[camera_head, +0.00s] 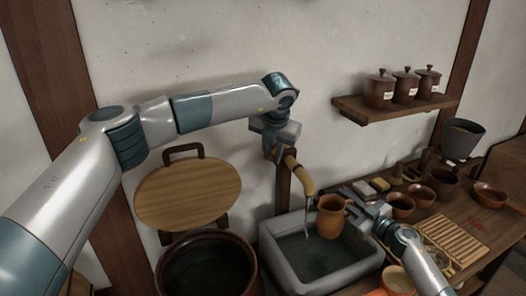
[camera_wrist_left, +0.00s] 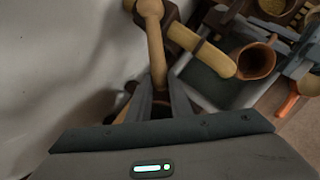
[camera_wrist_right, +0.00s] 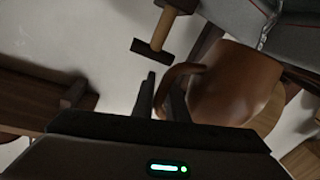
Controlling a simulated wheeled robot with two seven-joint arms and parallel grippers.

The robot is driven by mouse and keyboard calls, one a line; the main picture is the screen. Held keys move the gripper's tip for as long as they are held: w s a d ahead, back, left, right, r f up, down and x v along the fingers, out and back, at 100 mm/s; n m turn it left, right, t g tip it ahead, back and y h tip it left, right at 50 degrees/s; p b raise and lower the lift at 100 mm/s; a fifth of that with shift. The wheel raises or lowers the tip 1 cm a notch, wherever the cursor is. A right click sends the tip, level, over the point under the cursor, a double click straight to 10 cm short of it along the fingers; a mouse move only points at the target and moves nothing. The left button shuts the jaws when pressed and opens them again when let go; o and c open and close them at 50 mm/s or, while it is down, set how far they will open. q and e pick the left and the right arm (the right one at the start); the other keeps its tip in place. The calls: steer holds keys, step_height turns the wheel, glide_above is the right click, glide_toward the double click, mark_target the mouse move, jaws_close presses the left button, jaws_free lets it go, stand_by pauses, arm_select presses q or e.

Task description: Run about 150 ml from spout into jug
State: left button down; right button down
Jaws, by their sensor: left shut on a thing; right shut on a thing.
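The wooden spout (camera_head: 301,177) juts from the wall above the stone basin (camera_head: 284,272). A thin stream of water (camera_head: 308,218) runs from its tip into the basin, passing just left of the jug. My left gripper (camera_head: 273,152) is shut on the tap's wooden lever (camera_wrist_left: 156,48), behind the spout (camera_wrist_left: 210,52). The orange-brown jug (camera_head: 331,217) is upright over the basin, right of the stream. It also shows in the left wrist view (camera_wrist_left: 257,61). My right gripper (camera_head: 353,204) is shut on the jug's handle (camera_wrist_right: 176,78). The water level inside the jug cannot be made out.
A large dark pot (camera_head: 172,283) stands left of the basin, below a round wooden board (camera_head: 188,193). Three lidded jars sit on a wall shelf (camera_head: 395,112).

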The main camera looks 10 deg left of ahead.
arm_select(q)
steer(key=shift+d+r+n+y, duration=0.1)
steer(key=shift+d+n+y, duration=0.3)
steer(key=shift+d+n, duration=0.9)
steer(key=c, duration=1.6)
jaws_free()
steer(key=shift+d, duration=0.1)
steer(key=v, duration=1.1)
steer(key=shift+d+r, duration=0.15)
steer(key=shift+r, duration=0.25)
